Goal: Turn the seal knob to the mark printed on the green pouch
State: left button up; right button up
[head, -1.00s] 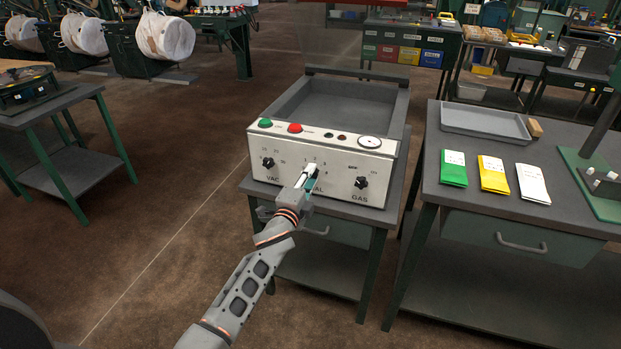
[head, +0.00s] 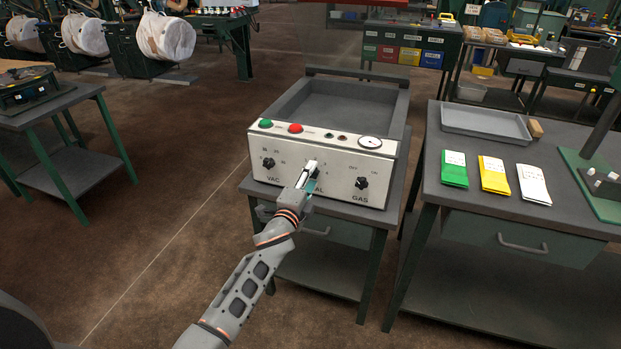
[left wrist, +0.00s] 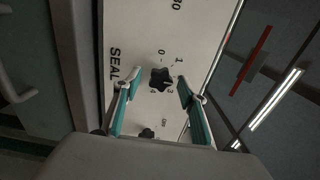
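The black star-shaped seal knob (left wrist: 160,79) is on the white panel in the left wrist view, beside the word SEAL, with small numbers around it. My left gripper (left wrist: 160,85) is open, with one finger on each side of the knob and visible gaps between. In the head view my left gripper (head: 310,174) is at the middle of the sealer's front panel (head: 328,188) and hides the seal knob. The green pouch (head: 454,169) lies on the right table. Its white label has print too small to read. My right gripper is not in view.
The VAC knob (head: 268,163) and GAS knob (head: 361,182) flank the seal knob. Above are a green button (head: 265,124), a red button (head: 295,128) and a gauge (head: 370,142). A yellow pouch (head: 493,174), white pouch (head: 533,184) and grey tray (head: 485,122) are on the right table.

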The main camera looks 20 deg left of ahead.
pick_arm(q)
jog(key=shift+s, duration=0.1)
jog(key=s, duration=1.2)
jog(key=shift+a, duration=0.2)
jog(key=s+d+f+n+g+h, duration=0.1)
jog(key=s+f+n+g, duration=0.2)
jog(key=s+f+n, duration=0.4)
jog(key=s+d+f+n+g+h+p, duration=0.1)
jog(key=s+f+n+g, duration=0.3)
jog(key=s+f, duration=1)
jog(key=s+d+n, duration=0.1)
jog(key=s+n, duration=0.2)
jog(key=s, duration=0.6)
jog(key=shift+s+f, duration=0.25)
jog(key=shift+f, duration=0.05)
